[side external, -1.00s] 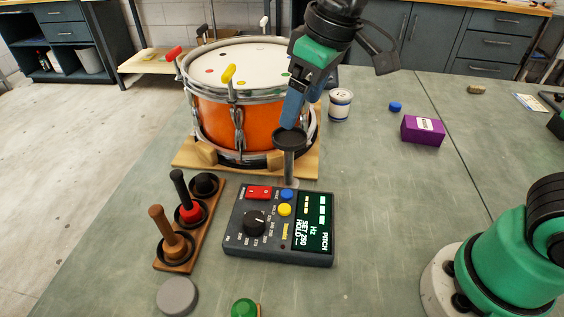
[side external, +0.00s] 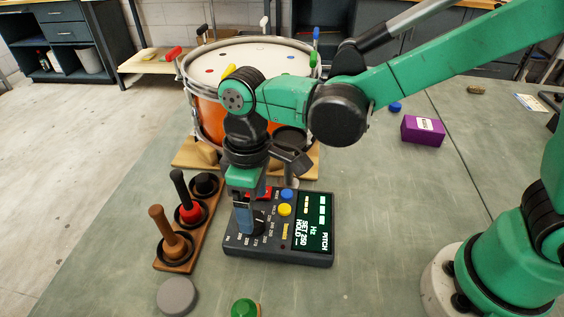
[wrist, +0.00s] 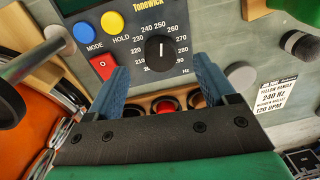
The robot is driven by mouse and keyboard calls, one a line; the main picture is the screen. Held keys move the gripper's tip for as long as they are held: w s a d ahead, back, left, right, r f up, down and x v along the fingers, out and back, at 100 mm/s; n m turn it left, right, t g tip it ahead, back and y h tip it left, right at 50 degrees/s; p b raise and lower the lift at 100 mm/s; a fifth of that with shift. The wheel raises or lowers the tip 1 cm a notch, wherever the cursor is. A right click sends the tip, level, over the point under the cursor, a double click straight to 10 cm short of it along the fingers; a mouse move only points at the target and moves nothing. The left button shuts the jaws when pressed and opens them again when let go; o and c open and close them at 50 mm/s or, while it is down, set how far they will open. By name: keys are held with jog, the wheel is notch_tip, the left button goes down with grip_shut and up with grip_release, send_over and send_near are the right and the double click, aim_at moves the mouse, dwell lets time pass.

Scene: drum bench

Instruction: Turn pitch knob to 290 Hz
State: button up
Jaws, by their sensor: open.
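The pitch box (side external: 275,255) lies on the bench with its lit screen (side external: 312,222) reading PITCH, Hz and SET 250. Its black pitch knob (wrist: 160,52) has a white pointer toward 250 on the dial in the wrist view. My gripper (side external: 243,228) points down over the knob side of the box, and hides part of the dial in the side view. In the wrist view my gripper (wrist: 162,80) is open, with one blue finger on each side of the knob's line. The knob is a little beyond the fingertips, and I cannot tell any contact.
A red switch (wrist: 103,66), a blue MODE button (wrist: 83,33) and a yellow HOLD button (wrist: 112,22) are beside the knob. A wooden rack (side external: 176,260) with upright tools stands left of the box. The orange drum (side external: 208,115) is behind.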

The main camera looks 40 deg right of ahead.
aim_at(255, 219)
jog(key=shift+f, duration=1.55)
grip_shut()
jog(key=m, duration=0.5)
jog(key=shift+s+a+m, duration=0.1)
jog(key=shift+m, duration=0.2)
jog(key=m, duration=0.6)
jog(key=shift+t, duration=0.3)
jog(key=m, duration=0.5)
jog(key=shift+m, duration=0.4)
jog(key=m, duration=0.5)
jog(key=shift+a+m, duration=0.1)
jog(key=shift+m, duration=0.3)
